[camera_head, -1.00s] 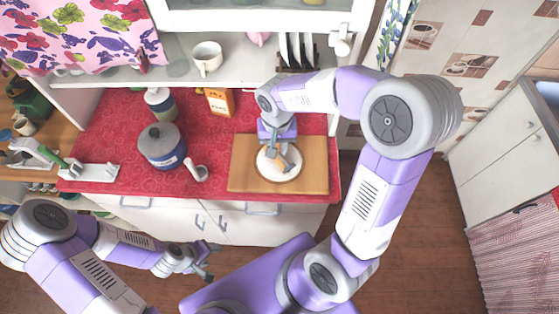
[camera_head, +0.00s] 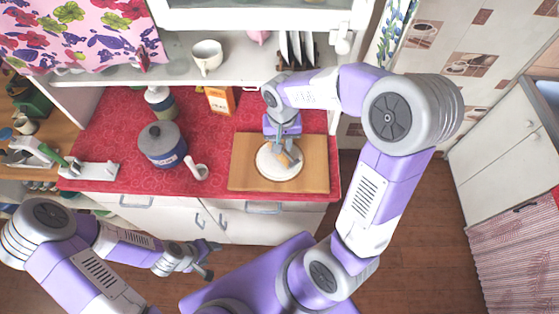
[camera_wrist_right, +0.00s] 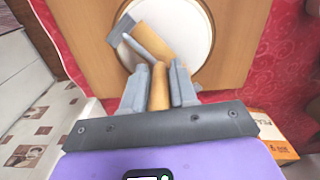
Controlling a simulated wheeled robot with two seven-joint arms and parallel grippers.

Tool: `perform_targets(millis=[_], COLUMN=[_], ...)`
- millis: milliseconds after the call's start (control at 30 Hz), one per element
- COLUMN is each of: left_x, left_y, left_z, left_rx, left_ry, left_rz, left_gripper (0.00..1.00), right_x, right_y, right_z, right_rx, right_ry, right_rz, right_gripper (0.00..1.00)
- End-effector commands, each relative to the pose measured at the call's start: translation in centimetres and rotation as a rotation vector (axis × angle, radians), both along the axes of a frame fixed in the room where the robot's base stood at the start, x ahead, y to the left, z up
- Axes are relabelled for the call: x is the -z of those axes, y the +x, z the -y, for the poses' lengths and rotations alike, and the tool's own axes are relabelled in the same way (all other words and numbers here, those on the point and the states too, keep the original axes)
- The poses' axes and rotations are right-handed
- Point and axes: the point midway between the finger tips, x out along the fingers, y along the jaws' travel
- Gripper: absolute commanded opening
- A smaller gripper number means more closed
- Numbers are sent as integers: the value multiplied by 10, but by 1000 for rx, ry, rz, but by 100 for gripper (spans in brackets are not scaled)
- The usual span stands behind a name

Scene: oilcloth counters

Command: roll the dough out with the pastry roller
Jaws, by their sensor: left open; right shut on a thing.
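The dough (camera_head: 268,168) is a flat, pale round sheet on a wooden board (camera_head: 311,180), which lies on the red counter. My right gripper (camera_wrist_right: 160,88) is shut on the handle of the pastry roller (camera_wrist_right: 150,40). The roller has a wooden barrel and grey metal parts. It is over the dough (camera_wrist_right: 196,28), and I cannot tell whether it touches it. In the head view, the roller (camera_head: 289,158) is partly hidden by the gripper. My left gripper (camera_head: 211,261) is open and empty, low in front of the counter.
An orange carton (camera_head: 221,100) stands behind. A white shelf (camera_head: 240,58) with a cup (camera_head: 207,56) runs above the counter's back.

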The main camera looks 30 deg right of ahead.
Motion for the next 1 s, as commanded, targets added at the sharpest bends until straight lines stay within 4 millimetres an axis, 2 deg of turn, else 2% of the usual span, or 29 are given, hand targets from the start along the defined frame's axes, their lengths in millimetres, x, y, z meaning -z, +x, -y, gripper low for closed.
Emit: perform_targets(millis=[233,500,633,767,1000], left_x=[2,4,5,4,2], left_y=[0,0,0,0,0], left_z=[0,0,0,0,0], left_rx=[0,0,0,0,0], left_ry=[0,0,0,0,0], left_rz=[0,0,0,0,0], left_gripper=[62,62,62,62,62], right_x=[1,-1,-2,-2,0], right_y=[-3,-6,-7,-6,-3], right_z=[-13,-44,-51,-46,-17], right_rx=[0,-2,0,4,5], right_ry=[0,-1,-1,0,0], right_rz=[-4,-3,-2,-1,-1], right_gripper=[0,0,0,0,0])
